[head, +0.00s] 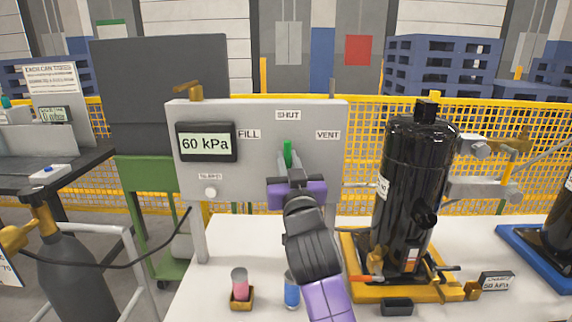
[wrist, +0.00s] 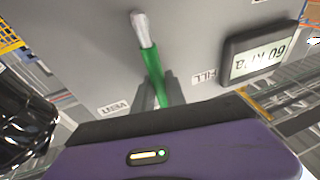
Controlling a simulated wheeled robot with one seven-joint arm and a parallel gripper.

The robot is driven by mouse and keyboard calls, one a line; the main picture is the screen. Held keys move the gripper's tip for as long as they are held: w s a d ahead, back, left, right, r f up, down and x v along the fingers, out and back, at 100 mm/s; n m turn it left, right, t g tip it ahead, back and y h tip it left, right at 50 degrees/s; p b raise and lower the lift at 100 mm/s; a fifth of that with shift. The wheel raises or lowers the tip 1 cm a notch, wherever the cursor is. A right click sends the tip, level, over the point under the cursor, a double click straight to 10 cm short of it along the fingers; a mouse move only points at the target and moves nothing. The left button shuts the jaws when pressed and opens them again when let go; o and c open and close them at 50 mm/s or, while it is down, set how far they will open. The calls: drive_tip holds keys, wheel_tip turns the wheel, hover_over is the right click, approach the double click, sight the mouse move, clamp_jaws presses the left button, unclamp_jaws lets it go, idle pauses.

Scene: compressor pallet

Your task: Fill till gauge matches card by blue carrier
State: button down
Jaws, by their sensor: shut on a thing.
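The gauge (head: 207,142) on the grey panel (head: 250,175) reads 60 kPa; it also shows upside down in the wrist view (wrist: 263,52). The panel carries the labels FILL, SHUT and VENT. A green lever (head: 287,150) stands about upright, below SHUT (head: 288,115). My gripper (head: 287,170) is shut on the lever, whose green handle (wrist: 154,75) runs between the fingers in the wrist view. The blue carrier (head: 515,243) at the right edge holds a partly cut-off black tank (head: 562,225). A small dark card (head: 496,283) stands between the carriers; its kPa figure is too small to read surely.
A black compressor (head: 410,190) stands on a yellow carrier (head: 365,290) right of my arm. A pink-topped bottle (head: 240,283) and a blue one (head: 292,290) stand on the white table (head: 225,235). A grey cylinder (head: 75,270) with a hose is at left.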

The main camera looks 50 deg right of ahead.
sight(288, 165)
drive_tip(key=shift+f, duration=0.1)
drive_tip(key=c, duration=1.4)
unclamp_jaws()
drive_tip(key=shift+o, duration=0.2)
drive_tip(key=b+v, duration=0.1)
drive_tip(key=v, duration=0.5)
drive_tip(key=shift+s+a+f, duration=0.1)
drive_tip(key=shift+s+a, duration=0.5)
drive_tip(key=shift+s, duration=0.1)
